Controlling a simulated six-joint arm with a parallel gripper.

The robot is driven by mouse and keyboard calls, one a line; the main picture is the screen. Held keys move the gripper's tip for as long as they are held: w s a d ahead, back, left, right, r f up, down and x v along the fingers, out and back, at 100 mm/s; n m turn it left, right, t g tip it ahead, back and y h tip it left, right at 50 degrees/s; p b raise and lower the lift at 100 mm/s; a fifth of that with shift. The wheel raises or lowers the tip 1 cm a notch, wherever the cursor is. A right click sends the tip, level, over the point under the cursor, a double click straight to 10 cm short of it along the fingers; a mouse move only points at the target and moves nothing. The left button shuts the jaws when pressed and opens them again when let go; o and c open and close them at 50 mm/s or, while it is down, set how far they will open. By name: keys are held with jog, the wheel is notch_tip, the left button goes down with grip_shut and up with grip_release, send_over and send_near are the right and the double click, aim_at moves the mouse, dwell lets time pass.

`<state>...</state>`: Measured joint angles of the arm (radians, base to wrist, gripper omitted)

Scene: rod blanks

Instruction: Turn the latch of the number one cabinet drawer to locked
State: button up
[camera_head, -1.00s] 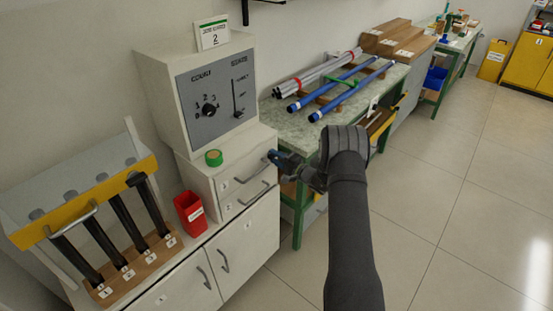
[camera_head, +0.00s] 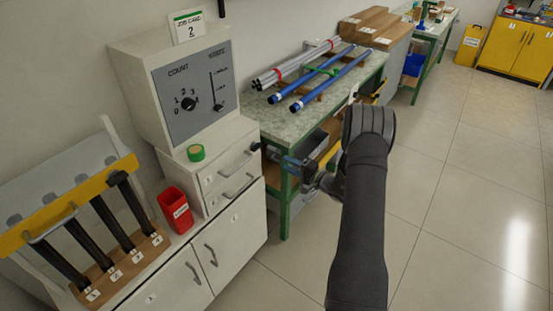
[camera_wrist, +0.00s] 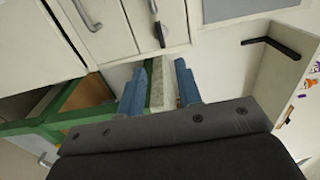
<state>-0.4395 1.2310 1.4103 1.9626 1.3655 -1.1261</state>
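The cabinet has two stacked drawers with bar handles; the upper drawer (camera_head: 225,169) bears a small label. A small black latch (camera_head: 255,146) sits at the upper drawer's right end in the head view. A black latch-like piece (camera_wrist: 160,34) also shows on a pale front in the wrist view, beyond the fingertips. Whether it stands at locked is too small to tell. My gripper (camera_head: 287,162) is right of the drawer front, apart from the latch. In the wrist view its two blue fingers (camera_wrist: 161,85) are spread with nothing held between them.
A control box (camera_head: 195,90) and green tape roll (camera_head: 196,153) stand on the cabinet. A red bin (camera_head: 175,210) and a rod rack (camera_head: 118,250) are at left. A green-legged bench (camera_head: 295,118) with pipes stands close behind my gripper. Floor at right is clear.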

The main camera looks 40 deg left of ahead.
aim_at(256, 147)
jog(key=shift+d, duration=1.5)
jog(key=shift+a, duration=0.1)
jog(key=a, duration=1.7)
jog(key=shift+a, duration=0.15)
